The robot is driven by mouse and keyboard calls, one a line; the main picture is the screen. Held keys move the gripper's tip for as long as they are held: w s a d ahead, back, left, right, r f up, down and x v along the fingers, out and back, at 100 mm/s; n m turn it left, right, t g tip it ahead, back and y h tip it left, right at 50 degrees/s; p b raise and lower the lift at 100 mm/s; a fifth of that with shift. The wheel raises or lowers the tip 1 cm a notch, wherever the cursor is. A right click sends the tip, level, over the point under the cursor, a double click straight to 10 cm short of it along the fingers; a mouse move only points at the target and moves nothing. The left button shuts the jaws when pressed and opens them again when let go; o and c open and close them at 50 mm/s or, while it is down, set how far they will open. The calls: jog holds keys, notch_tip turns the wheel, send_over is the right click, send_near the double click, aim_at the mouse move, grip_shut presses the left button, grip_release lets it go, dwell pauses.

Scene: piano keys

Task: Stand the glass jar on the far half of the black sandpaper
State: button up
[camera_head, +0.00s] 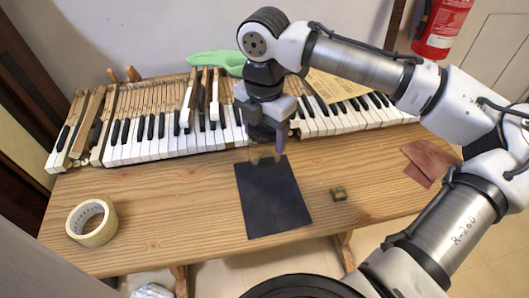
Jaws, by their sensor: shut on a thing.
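The black sandpaper (273,203) lies flat on the wooden table in front of the piano keys. The glass jar (262,157) is small, clear and faint, and shows at the far edge of the sandpaper in the picture. My gripper (268,146) points down and is shut on the jar. The fingers and the wrist hide much of the jar. I cannot tell whether the jar's base touches the sandpaper or is held above it.
The piano keyboard (160,143) runs along the back of the table (160,190). A green object (215,60) lies behind the keys.

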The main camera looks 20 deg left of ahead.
aim_at(265, 153)
jog(key=shift+f, duration=3.25)
jog(key=shift+f, duration=0.15)
jog(key=o, duration=1.3)
jog(key=shift+c, duration=0.2)
notch_tip(265, 153, up, 12)
jog(key=shift+r, duration=0.15)
